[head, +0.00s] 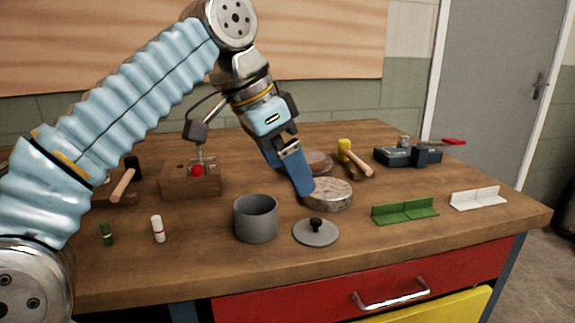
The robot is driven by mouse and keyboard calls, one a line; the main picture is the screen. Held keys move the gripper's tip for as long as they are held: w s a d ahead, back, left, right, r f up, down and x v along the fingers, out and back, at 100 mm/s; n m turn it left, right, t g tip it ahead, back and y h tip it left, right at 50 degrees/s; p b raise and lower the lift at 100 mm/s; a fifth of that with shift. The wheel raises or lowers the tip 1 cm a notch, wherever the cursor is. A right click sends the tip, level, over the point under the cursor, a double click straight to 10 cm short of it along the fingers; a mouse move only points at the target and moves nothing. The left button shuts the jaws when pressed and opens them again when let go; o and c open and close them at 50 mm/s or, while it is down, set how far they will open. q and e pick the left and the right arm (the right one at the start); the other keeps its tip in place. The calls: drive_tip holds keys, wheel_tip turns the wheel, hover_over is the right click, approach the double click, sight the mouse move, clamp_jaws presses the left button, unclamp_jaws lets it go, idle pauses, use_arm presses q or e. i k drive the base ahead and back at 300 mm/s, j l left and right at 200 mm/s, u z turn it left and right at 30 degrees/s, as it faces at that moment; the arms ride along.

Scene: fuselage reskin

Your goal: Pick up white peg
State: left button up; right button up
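The white peg (157,229) stands upright near the front left of the wooden table, with a reddish band around it. A green peg (107,233) stands just to its left. My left gripper (304,192) is above the table's middle, pointing down, well to the right of the white peg and close to a round wooden disc. Its blue fingers overlap in this view, so I cannot tell whether they are open or shut. No object shows between them. My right gripper is not in view.
A grey cup (255,219) and a grey lid (316,232) stand right of the pegs. A wooden block with a red ball (190,180) is behind them. The round wooden disc (328,194), green bracket (405,211) and white bracket (478,199) are further right.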

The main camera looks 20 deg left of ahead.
sight(156, 221)
drive_tip(key=k, duration=1)
